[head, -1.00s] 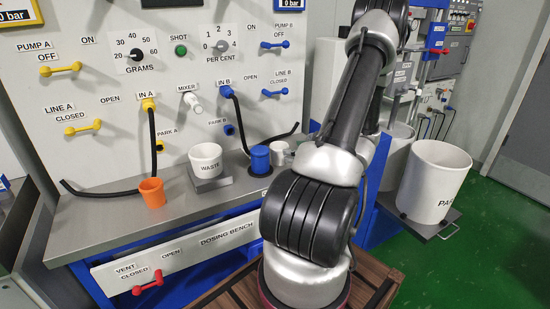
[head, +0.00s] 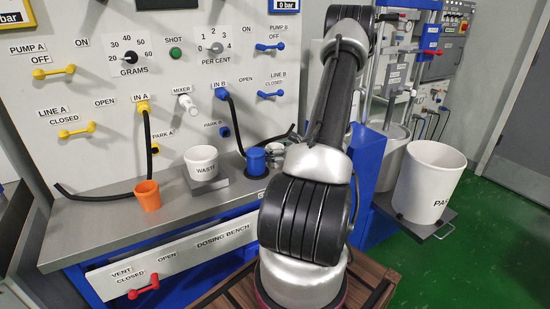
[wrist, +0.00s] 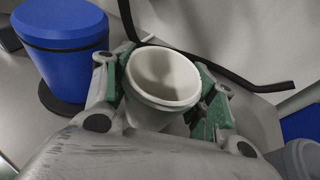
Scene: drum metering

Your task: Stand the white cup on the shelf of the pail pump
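The white cup (wrist: 165,78) is between the green-padded fingers of my gripper (wrist: 165,95) in the wrist view, its open mouth facing the camera. A pad lies against each side of it, and it looks empty. In the head view my gripper (head: 277,154) is low over the bench, right of the blue container, and my arm hides most of it and the cup. I cannot tell whether the cup touches the bench.
The blue container (head: 255,161) stands close left of the cup on a black disc, also in the wrist view (wrist: 65,50). A waste cup (head: 201,162) and an orange cup (head: 147,195) are farther left. A black hose (wrist: 220,75) runs behind the cup. A large pail (head: 428,185) stands right.

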